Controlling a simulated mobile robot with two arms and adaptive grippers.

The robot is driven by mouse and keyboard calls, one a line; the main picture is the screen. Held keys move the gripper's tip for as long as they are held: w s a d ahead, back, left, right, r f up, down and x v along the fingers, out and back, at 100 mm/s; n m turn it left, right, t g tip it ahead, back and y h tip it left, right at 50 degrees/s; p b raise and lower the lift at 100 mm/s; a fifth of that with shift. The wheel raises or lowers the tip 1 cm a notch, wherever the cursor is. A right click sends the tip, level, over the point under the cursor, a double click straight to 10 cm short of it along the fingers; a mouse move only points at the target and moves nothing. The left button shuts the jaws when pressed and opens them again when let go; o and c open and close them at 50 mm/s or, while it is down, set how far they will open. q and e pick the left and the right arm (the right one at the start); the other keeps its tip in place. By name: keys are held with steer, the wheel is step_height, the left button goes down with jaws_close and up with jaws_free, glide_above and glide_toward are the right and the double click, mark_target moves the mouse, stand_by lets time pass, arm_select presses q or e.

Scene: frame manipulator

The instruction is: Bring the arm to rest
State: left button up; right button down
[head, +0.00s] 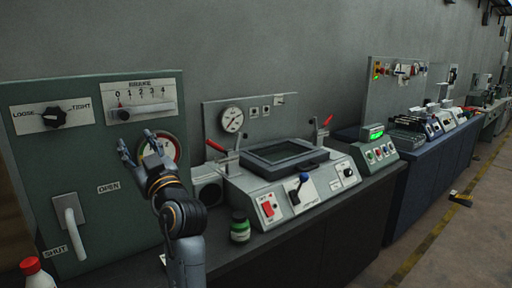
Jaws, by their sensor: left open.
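My left arm comes up from the bottom of the head view. Its gripper (137,145) is open and empty, with its fingers spread. It is raised in front of the green panel (88,160), below the brake slider (146,109) and over part of a round red-rimmed gauge (168,150). I cannot tell whether the fingers touch the panel. My right gripper is not in view.
A grey machine (285,178) with red levers and a blue-knobbed lever (300,184) stands right of my arm. A small green-and-black jar (240,228) stands in front of it. A red-capped white bottle (34,272) is at bottom left. Open floor (470,225) lies at right.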

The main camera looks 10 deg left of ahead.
arm_select(q)
steer(key=s+d+f+m+g+h, duration=0.1)
steer(key=s+f+m+h, duration=0.15)
steer(key=f, duration=0.75)
steer(key=s+d+f+m+h, duration=0.15)
steer(key=f+h, duration=0.25)
steer(key=f, duration=0.6)
steer(key=s+d+f+m+g+h, duration=0.1)
steer(key=s+f+m+h, duration=0.15)
steer(key=f, duration=0.75)
steer(key=s+d+f+m+g+h, duration=0.45)
steer(key=s+d+f, duration=0.25)
steer(key=s+f, duration=0.45)
steer(key=s+d+f+m+g+h, duration=0.4)
steer(key=s+d+f, duration=0.4)
steer(key=s, duration=0.6)
step_height(320, 180, down, 26)
steer(key=s, duration=0.1)
steer(key=s+a+f+g, duration=0.1)
steer(key=s+a+f, duration=0.1)
steer(key=s+f, duration=0.6)
steer(key=s+a+f, duration=0.1)
steer(key=s+f, duration=0.7)
steer(key=shift+s+a+m+g+h, duration=0.3)
steer(key=shift+s+a+g+h, duration=0.05)
steer(key=shift+a, duration=0.05)
